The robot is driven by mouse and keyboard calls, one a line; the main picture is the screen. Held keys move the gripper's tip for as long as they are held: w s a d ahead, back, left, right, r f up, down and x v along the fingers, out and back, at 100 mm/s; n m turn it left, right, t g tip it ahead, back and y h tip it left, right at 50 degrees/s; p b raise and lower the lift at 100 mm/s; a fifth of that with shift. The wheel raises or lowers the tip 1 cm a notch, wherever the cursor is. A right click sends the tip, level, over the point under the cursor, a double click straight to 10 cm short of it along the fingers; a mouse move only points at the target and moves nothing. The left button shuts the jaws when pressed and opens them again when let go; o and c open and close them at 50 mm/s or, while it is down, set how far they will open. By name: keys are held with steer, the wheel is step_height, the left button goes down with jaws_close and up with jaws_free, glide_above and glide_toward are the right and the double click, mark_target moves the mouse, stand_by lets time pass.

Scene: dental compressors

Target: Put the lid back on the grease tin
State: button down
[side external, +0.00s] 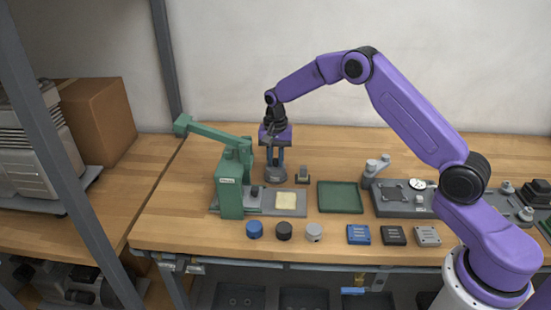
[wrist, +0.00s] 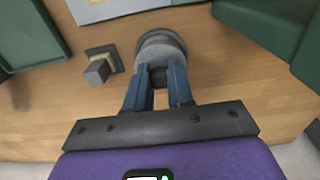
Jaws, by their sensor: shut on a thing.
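The round grey grease tin (side external: 276,175) stands on the wooden bench behind the green press, and it shows at the top middle of the wrist view (wrist: 160,36). My gripper (side external: 277,165) points straight down over it. In the wrist view its two blue fingers (wrist: 160,73) are shut on a dark knob at the middle of a light grey round lid (wrist: 148,57). The lid overlaps the tin in that view. I cannot tell whether it is seated or just above the rim. The fingers hide part of the lid.
The green press (side external: 230,185) stands close on the left, its arm reaching back. A small grey block on a dark base (side external: 302,174) is just right of the tin. A green tray (side external: 340,197) lies further right. Blue, black and grey pucks (side external: 284,231) line the front.

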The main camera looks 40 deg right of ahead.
stand_by(0.3)
steer(key=shift+c, duration=2.1)
jaws_free()
steer(key=shift+r, duration=3.5)
jaws_close()
